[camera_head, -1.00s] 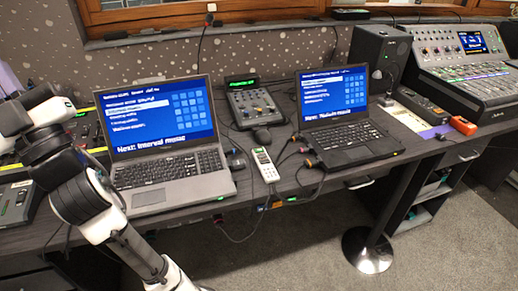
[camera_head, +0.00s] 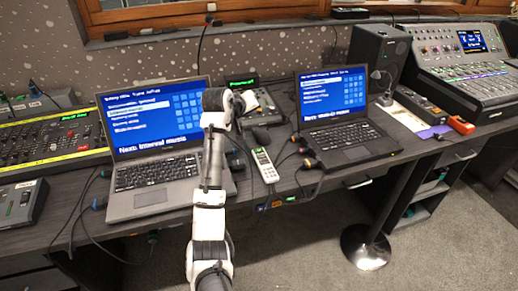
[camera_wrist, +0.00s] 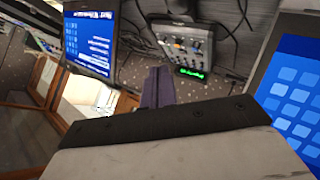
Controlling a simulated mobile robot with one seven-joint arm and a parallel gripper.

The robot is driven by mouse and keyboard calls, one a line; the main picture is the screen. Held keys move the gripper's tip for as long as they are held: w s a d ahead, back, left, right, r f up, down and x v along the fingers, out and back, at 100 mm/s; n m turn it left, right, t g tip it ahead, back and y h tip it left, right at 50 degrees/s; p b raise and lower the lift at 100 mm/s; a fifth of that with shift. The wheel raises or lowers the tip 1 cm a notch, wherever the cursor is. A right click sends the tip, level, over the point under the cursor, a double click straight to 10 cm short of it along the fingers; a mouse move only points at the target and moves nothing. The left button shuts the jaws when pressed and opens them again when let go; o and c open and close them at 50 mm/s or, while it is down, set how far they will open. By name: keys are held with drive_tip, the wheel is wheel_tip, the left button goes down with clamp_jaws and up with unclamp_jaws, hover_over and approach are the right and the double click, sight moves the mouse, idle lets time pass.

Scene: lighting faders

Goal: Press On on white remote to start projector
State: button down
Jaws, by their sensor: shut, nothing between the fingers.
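The white remote (camera_head: 265,165) lies on the dark desk between the two laptops in the head view. It is long and narrow, with small buttons whose labels are too small to read. My arm reaches up from the bottom of the head view, and its wrist end is in front of the left laptop's right edge, left of and above the remote in the picture. My gripper (camera_wrist: 158,86) shows in the wrist view with its dark fingers together and empty. The remote cannot be made out in the wrist view. I see no projector that I can identify.
The left laptop (camera_head: 150,178) and right laptop (camera_head: 345,140) stand open beside the remote. A small fader box (camera_wrist: 185,46) with a green display stands behind. A dark mouse and several cables lie near the remote. A speaker (camera_head: 380,58) and mixing console (camera_head: 465,70) stand at right.

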drive_tip(key=f, duration=0.1)
drive_tip(key=d+f+g, duration=0.2)
drive_tip(key=shift+s+d+f, duration=0.25)
drive_tip(key=shift+s, duration=0.15)
drive_tip(key=b, duration=0.6)
hover_over(258, 152)
wheel_tip(258, 152, down, 6)
drive_tip(key=shift+a+f, duration=0.15)
drive_tip(key=shift+f, duration=0.05)
drive_tip(key=shift+w+f, duration=0.1)
drive_tip(key=shift+f, duration=1.1)
drive_tip(key=shift+f, duration=0.1)
idle(0.4)
drive_tip(key=shift+f, duration=0.3)
